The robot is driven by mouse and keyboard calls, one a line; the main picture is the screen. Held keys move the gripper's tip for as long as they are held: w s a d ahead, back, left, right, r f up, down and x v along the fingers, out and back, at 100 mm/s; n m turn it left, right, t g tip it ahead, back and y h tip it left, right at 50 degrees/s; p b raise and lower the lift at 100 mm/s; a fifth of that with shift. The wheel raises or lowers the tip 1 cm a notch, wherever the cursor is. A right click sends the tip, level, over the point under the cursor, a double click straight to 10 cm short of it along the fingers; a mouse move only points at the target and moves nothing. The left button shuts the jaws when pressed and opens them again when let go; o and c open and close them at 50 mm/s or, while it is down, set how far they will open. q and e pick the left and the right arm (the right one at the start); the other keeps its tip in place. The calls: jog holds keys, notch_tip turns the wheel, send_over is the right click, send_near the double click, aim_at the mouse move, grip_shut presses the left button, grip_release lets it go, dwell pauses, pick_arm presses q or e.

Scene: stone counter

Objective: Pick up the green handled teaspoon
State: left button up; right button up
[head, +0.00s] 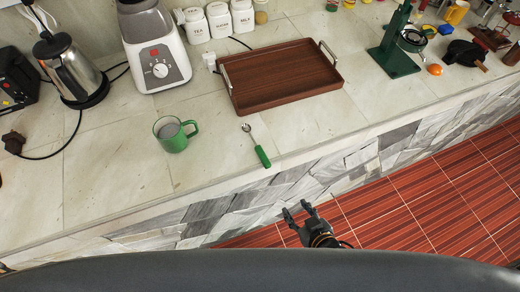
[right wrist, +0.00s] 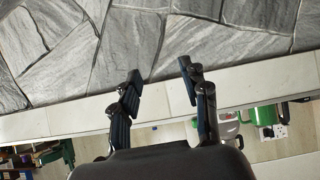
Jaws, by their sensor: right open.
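The green handled teaspoon (head: 256,146) lies on the stone counter (head: 110,190) near its front edge, with its metal bowl to the back and its green handle to the front. A green mug (head: 175,134) stands to its left. My right gripper (head: 297,208) is open and empty in front of the counter, over the red floor, forward and right of the spoon. In the right wrist view its two fingers (right wrist: 158,75) are apart, facing the grey stone front of the counter. The spoon cannot be made out there. My left gripper is not in view.
A brown wooden tray (head: 280,78) lies behind the spoon. A blender (head: 155,45), a kettle (head: 70,68) and white canisters (head: 218,20) stand at the back left. A green stand (head: 394,60) is at the right. The counter around the spoon is clear.

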jog(key=a+r+t+y, duration=0.2)
jog(key=a+r, duration=0.1)
jog(key=r, duration=1.2)
jog(key=p, duration=0.2)
send_near(263, 157)
jog(key=x, duration=0.4)
jog(key=p+x, duration=0.1)
jog(key=x, duration=0.2)
jog(key=shift+w+a+f, duration=0.1)
jog(key=shift+w, duration=0.2)
jog(key=shift+w+a+f, duration=0.25)
jog(key=shift+w, duration=0.2)
grip_shut()
